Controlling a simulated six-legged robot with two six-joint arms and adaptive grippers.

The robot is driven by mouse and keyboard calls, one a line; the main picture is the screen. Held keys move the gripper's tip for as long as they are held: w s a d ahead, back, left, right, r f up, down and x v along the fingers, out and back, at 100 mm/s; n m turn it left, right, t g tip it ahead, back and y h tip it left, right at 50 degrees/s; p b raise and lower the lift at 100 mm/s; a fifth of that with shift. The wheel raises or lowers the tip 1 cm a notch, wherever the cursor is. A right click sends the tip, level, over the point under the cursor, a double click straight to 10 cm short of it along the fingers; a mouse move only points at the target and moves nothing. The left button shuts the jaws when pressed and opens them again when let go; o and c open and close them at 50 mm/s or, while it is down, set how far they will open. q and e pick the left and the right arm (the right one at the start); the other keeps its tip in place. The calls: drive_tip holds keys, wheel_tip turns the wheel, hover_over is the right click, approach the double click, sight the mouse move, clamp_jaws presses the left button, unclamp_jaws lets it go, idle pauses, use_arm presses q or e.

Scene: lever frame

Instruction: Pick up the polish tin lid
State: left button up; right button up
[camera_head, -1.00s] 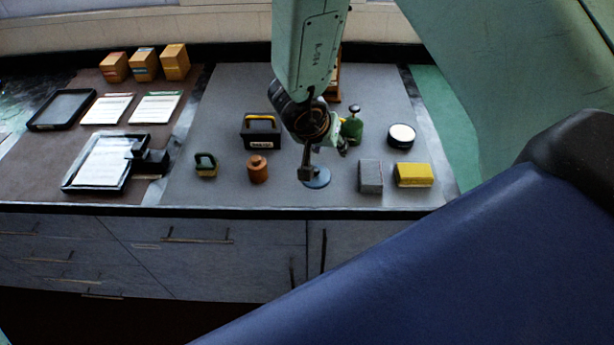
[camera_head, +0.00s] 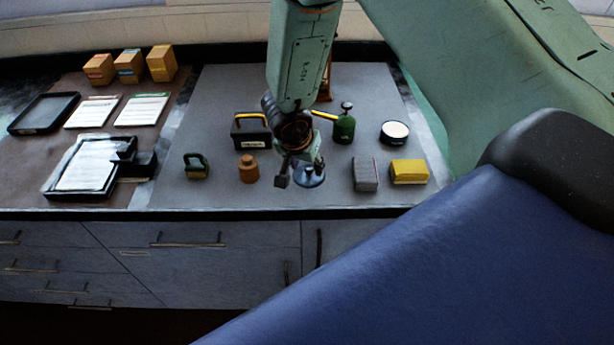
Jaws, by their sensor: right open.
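The polish tin lid appears to be the blue-grey disc (camera_head: 312,181) with a small dark knob, lying flat near the front of the grey mat. My right gripper (camera_head: 300,172) points down over it and is open. One dark finger stands left of the disc, and the other partly covers its far side. I cannot tell whether either finger touches it. A round black tin (camera_head: 394,138) with a pale top sits further back to the right. My left gripper is not in view.
Near the disc are a brown jar (camera_head: 248,170), a grey block (camera_head: 365,174) and a yellow sponge (camera_head: 409,172). Behind stand a black toolbox (camera_head: 250,134) and a green oil can (camera_head: 343,129). The front counter edge is close.

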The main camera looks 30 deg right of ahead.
drive_tip(key=shift+w+d+f, duration=0.1)
drive_tip(key=shift+d+f, duration=0.05)
drive_tip(key=shift+f, duration=0.5)
drive_tip(key=shift+d, duration=0.3)
drive_tip(key=shift+a, duration=0.25)
drive_tip(key=c, duration=0.6)
drive_tip(key=shift+d, duration=0.2)
clamp_jaws()
